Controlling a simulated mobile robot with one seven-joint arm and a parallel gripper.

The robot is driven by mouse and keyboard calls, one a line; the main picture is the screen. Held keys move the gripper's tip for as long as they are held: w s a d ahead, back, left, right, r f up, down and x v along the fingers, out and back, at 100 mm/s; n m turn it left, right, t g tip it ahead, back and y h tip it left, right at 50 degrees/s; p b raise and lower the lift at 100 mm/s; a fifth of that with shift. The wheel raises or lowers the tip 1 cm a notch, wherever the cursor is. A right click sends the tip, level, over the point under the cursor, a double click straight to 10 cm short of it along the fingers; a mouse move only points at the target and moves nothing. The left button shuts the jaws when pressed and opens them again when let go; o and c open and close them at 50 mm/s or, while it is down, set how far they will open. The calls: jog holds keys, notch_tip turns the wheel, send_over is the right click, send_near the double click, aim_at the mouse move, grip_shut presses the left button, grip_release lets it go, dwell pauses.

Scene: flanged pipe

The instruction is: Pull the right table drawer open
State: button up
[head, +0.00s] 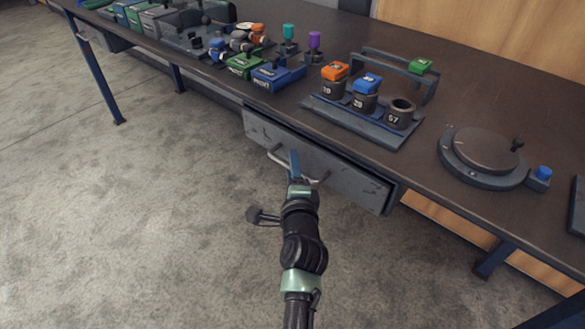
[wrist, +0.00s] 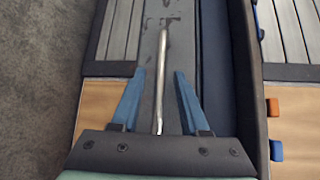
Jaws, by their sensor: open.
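The right table drawer (head: 345,178) has a worn grey front under the table edge, with a dark gap along its top edge. Its interior shows as a dark blue strip in the wrist view (wrist: 216,70), so it looks slightly open. The metal bar handle (head: 276,155) runs across the drawer front; in the wrist view the handle (wrist: 160,85) lies lengthwise between my blue fingers. My gripper (head: 294,163) is at the handle, and in the wrist view my gripper (wrist: 159,74) is open with a finger on either side of the bar. Both fingers look apart from it.
The dark tabletop (head: 480,110) carries a rack (head: 360,132) of numbered cups, a round plate fixture (head: 485,155) and several small coloured parts above the drawer. Another drawer (head: 112,42) is at the far left. The floor (head: 130,210) in front is clear.

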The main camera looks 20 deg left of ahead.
grip_shut()
dwell(1.3)
